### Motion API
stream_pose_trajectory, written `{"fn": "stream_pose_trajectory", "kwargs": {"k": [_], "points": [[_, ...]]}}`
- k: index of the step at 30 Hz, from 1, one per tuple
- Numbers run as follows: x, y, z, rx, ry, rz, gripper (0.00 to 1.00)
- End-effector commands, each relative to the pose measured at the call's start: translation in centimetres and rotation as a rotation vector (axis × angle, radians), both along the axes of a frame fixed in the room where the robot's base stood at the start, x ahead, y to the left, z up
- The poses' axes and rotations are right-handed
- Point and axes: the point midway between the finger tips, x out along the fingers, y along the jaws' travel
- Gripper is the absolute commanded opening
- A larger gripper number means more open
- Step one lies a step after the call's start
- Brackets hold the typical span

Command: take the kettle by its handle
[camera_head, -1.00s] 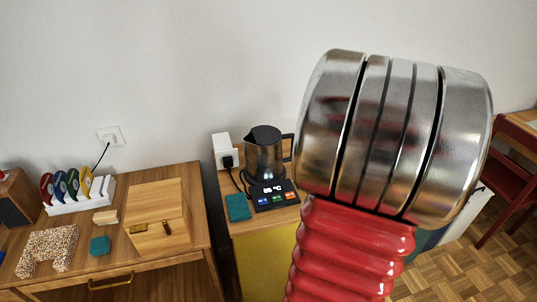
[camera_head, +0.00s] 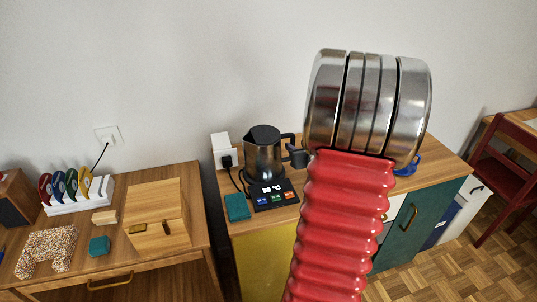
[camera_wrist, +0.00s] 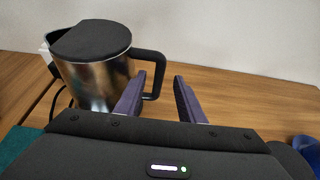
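The kettle (camera_head: 263,153), steel with a black lid and black handle, stands upright on its black base with coloured buttons (camera_head: 272,195). In the wrist view the kettle (camera_wrist: 95,78) is at the left, and its looped handle (camera_wrist: 158,66) points right. My gripper (camera_wrist: 159,80) is open, with two purple fingers apart. The handle's outer upright shows between the fingertips in the picture; contact is not visible, and I cannot tell how deep it is between them. In the head view my arm hides most of the gripper; a dark part shows beside the handle.
A white socket block (camera_head: 222,150) with a plugged cable is left of the kettle. A teal cloth-like square (camera_head: 237,207) lies in front of it. A blue object (camera_head: 408,165) is on the right of the cabinet top. The wood right of the handle looks clear in the wrist view.

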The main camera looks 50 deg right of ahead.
Motion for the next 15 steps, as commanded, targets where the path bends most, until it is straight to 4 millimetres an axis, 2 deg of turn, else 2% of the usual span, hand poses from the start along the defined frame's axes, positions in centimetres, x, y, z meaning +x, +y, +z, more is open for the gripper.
{"fn": "stream_pose_trajectory", "kwargs": {"k": [8,15], "points": [[0.1,-0.1,-0.1,0.0,0.0,-0.001,0.35],[1.7,-0.9,-1.2,0.001,0.0,0.0,0.35]]}}
